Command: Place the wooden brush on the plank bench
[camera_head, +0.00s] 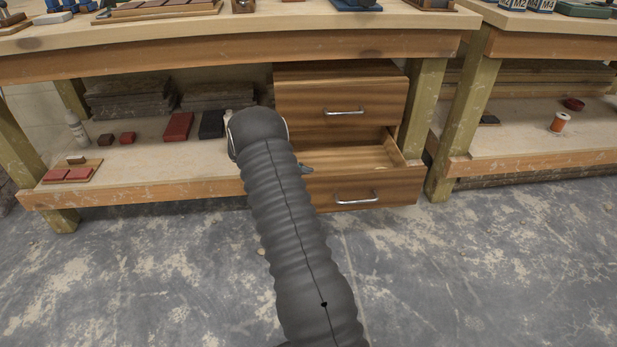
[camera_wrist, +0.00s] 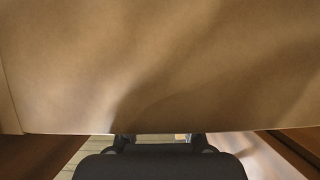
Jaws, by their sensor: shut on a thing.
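My gripper (camera_wrist: 162,140) is at the lower edge of the wrist view. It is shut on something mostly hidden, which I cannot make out. In the head view my arm hides most of the gripper; a small grey part of it (camera_head: 307,170) shows at the open lower drawer (camera_head: 357,188). I cannot pick out the wooden brush in either view. Two wooden workbenches show: a left one (camera_head: 250,60) with drawers, and a right one (camera_head: 545,45) with long planks (camera_head: 540,80) stacked on its lower shelf. A tan, flat surface (camera_wrist: 160,70) fills most of the wrist view.
The upper drawer (camera_head: 335,95) is shut, above the open one. The left lower shelf holds a white bottle (camera_head: 76,130), red blocks (camera_head: 178,126) and grey stacks (camera_head: 130,97). An orange spool (camera_head: 560,122) stands on the right shelf. The floor in front is clear.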

